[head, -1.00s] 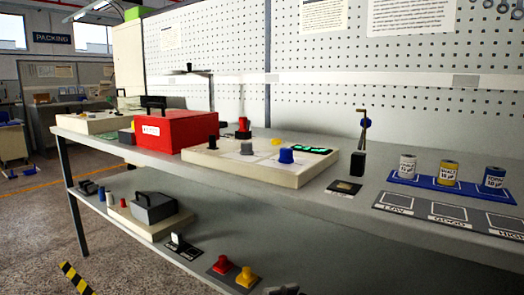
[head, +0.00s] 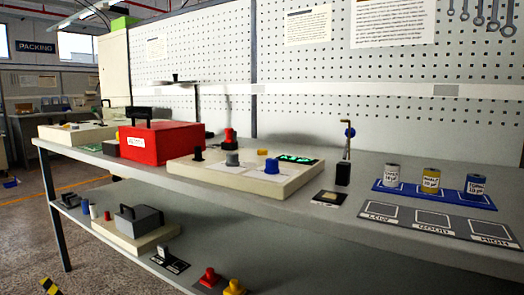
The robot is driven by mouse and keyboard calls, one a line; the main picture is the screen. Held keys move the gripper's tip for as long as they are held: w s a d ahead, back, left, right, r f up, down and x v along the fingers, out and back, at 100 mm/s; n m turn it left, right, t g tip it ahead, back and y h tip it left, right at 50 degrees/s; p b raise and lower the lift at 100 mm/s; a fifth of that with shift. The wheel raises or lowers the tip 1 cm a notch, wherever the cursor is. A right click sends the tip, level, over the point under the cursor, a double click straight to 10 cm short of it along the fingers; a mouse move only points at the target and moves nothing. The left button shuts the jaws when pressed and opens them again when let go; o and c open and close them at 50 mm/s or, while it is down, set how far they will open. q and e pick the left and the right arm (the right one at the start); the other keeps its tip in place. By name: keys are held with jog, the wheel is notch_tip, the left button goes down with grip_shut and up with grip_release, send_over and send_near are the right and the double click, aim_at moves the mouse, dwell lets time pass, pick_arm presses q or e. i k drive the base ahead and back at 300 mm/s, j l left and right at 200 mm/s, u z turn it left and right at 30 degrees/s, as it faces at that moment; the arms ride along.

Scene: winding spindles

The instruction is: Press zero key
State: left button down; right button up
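No key with a readable zero shows in the head view. A cream panel box (head: 290,188) stands on the workbench with a black knob (head: 198,154), a grey knob (head: 232,158), a blue knob (head: 271,166) and a lit green display (head: 296,159). A small yellow piece (head: 262,152) sits near its back edge. A red knob (head: 230,137) stands behind the panel. I cannot tell which of these, if any, is the zero key. Neither of my grippers is in view.
A red box (head: 165,142) stands left of the panel. Right of it are a black stand (head: 343,174), a blue tray (head: 395,188) with three cans, and a grey mat (head: 400,230) marked LOW, GOOD, HIGH. The lower shelf holds a grey box (head: 140,221) and red and yellow knobs.

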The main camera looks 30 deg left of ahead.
aim_at(261, 152)
jog(key=j+z, duration=0.45)
jog(key=j, duration=1.1)
